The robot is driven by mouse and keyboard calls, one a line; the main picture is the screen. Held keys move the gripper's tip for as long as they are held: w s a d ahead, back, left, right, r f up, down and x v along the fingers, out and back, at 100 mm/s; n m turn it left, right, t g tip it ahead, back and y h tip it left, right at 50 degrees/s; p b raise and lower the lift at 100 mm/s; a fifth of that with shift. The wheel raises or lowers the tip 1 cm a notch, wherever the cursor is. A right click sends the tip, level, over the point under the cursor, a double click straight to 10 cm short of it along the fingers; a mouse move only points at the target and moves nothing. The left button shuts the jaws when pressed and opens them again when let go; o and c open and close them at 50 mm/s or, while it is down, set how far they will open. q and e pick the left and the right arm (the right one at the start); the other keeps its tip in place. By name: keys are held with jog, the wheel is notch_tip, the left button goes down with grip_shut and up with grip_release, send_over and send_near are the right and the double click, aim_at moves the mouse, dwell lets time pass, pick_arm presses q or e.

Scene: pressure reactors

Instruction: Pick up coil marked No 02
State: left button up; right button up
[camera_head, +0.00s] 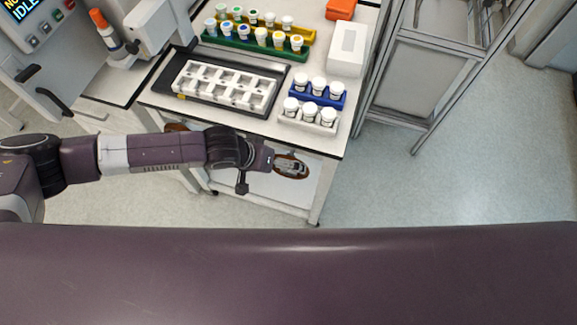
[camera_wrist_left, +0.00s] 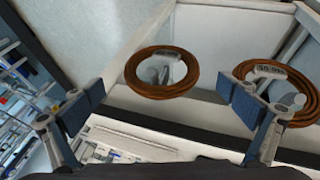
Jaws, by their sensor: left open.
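Two brown coils hang on the white side panel of the table. In the left wrist view one coil (camera_wrist_left: 160,92) is in the middle and the other coil (camera_wrist_left: 299,73) is at the right, partly behind a finger. Each has a pale label plate whose number I cannot read surely. My left gripper (camera_wrist_left: 162,104) is open and empty, with the middle coil ahead between its blue-padded fingers. In the head view my left gripper (camera_head: 287,166) is in front of one coil (camera_head: 305,173); the other coil (camera_head: 175,127) is mostly hidden behind my left arm. My right gripper is not in view.
The white table (camera_head: 240,123) carries a black tray (camera_head: 178,92), a white rack, vial racks (camera_head: 318,93) and a white box (camera_head: 347,47). A metal frame (camera_head: 420,65) stands at its right. The floor in front and to the right is clear.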

pick_arm(q)
jog(key=x, duration=0.2)
jog(key=p+x, duration=0.1)
jog(key=x, duration=0.3)
jog(key=shift+w, duration=0.45)
jog(key=shift+w+d+f, duration=0.2)
jog(key=shift+d+f, duration=0.05)
jog(key=shift+f, duration=0.3)
jog(key=c, duration=0.9)
jog(key=shift+c, duration=0.2)
